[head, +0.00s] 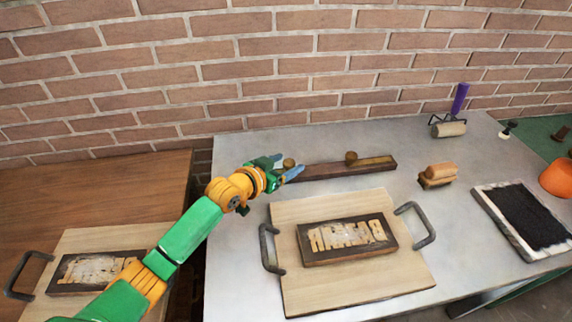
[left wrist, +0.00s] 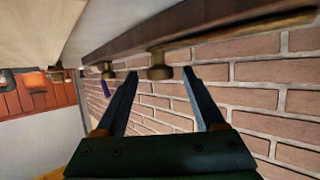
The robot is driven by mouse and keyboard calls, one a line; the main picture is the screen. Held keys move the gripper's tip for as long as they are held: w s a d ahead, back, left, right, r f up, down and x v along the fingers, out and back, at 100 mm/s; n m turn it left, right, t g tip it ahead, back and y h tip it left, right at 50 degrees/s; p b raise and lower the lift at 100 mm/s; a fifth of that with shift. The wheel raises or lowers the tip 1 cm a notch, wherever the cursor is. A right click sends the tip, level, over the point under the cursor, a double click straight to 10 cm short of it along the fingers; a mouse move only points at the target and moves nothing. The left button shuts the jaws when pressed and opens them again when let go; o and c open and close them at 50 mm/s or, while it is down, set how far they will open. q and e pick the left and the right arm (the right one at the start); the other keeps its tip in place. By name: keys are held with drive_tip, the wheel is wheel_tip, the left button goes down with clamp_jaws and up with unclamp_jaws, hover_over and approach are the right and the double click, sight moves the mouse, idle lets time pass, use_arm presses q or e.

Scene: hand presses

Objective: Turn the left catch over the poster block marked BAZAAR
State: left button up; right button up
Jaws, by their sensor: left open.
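The block (head: 347,239) with raised, mirror-written letters reading BAZAAR lies on a pale board (head: 300,295) on the grey table. Behind it runs a dark wooden rail (head: 325,172) with two round knob-like catches, the left catch (head: 289,163) and the right catch (head: 351,157). My left gripper (head: 288,168) is at the rail's left end, open, its fingers on either side of the left catch. The left wrist view shows this catch (left wrist: 160,69) between the fingertips, with apparent gaps to both. The other catch (left wrist: 107,70) is beyond. My right gripper is not in view.
The board has metal handles (head: 415,223) at its sides. A roller with a purple handle (head: 460,98), a wooden block tool (head: 437,176) and a black ink slab (head: 524,218) lie to the right. A brick wall (head: 330,60) stands close behind. A second lettered block (head: 95,270) lies at left.

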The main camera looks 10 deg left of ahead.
use_arm(q)
clamp_jaws()
idle(1.5)
